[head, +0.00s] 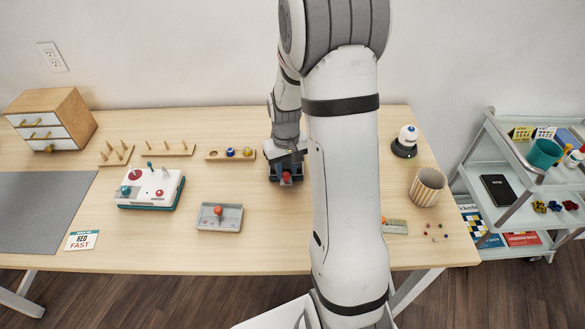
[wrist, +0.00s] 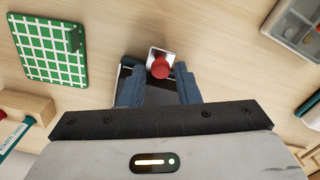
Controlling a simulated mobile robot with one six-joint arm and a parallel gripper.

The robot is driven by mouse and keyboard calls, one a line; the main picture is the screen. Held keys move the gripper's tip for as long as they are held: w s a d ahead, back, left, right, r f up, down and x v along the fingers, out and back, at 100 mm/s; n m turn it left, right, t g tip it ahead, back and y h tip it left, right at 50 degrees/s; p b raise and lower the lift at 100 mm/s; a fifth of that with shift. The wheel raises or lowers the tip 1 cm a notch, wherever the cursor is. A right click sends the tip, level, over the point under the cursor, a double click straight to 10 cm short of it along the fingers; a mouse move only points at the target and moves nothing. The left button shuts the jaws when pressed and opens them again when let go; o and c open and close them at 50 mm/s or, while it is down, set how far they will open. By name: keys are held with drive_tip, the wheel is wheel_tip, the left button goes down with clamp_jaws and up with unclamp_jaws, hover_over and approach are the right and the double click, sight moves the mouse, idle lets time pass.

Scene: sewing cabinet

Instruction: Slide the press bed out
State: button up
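The press bed (wrist: 158,54) shows in the wrist view as a small pale plate with a round red knob (wrist: 160,68), which also shows in the head view (head: 286,177). My gripper (wrist: 159,78) is over the dark press body, its two blue-grey fingers apart on either side of the knob. The knob sits at the gap between the fingertips, and I see a gap on both sides of it. Whether the fingers are lowered to the knob's height is not clear. Most of the press is hidden under my gripper and arm.
A grey tray (head: 231,216) with a red knob lies left of the press in the head view. A white-and-teal box (head: 152,190) is further left. A green gridded board (wrist: 35,50) lies near in the wrist view. A striped cup (head: 427,187) stands at right.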

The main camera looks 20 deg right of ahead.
drive_tip(key=shift+f, duration=0.7)
clamp_jaws()
